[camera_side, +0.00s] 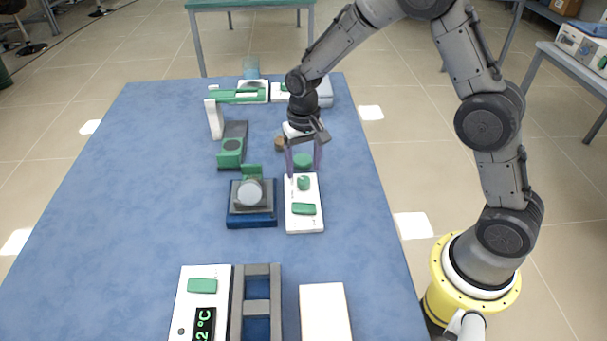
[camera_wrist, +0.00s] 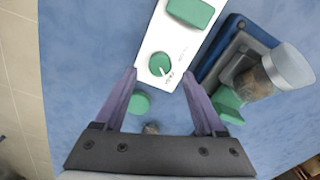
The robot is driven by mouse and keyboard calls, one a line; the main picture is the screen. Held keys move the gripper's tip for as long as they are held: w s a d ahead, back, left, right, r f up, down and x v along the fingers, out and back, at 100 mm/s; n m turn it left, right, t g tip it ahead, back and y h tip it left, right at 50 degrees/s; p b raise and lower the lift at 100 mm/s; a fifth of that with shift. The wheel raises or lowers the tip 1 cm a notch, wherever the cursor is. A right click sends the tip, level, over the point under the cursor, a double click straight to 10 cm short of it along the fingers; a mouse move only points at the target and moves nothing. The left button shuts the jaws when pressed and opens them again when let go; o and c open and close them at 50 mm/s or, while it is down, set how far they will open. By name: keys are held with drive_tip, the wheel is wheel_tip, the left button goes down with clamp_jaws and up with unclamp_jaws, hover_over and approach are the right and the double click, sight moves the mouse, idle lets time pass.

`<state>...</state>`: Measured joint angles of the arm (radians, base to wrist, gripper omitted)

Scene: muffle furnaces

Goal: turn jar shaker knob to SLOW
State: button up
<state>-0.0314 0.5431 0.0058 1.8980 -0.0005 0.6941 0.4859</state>
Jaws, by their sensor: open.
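The white control box (camera_side: 304,222) has a round green knob (camera_side: 303,183) at its far end and a green rectangle (camera_side: 304,209) nearer the camera. In the wrist view the knob (camera_wrist: 160,64) shows a white pointer line angled towards the lower right, by small print too blurred to read. Beside the box is a dark blue shaker base (camera_side: 252,220) holding a jar with a pale lid (camera_side: 250,193); the jar (camera_wrist: 285,68) also shows in the wrist view. My gripper (camera_side: 303,172) is open and empty, pointing down, its purple fingertips (camera_wrist: 160,73) on either side of the knob in view. Contact is not visible.
A green disc (camera_side: 303,161) lies beyond the box, behind my fingers, with a small brown object (camera_side: 280,143) near it. A grey-green device (camera_side: 232,146) stands to the left. A temperature-display unit (camera_side: 200,305) is in front. The blue table (camera_side: 110,220) is clear at left.

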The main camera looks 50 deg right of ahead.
sight(304, 179)
drive_tip(key=shift+f, duration=1.75)
clamp_jaws()
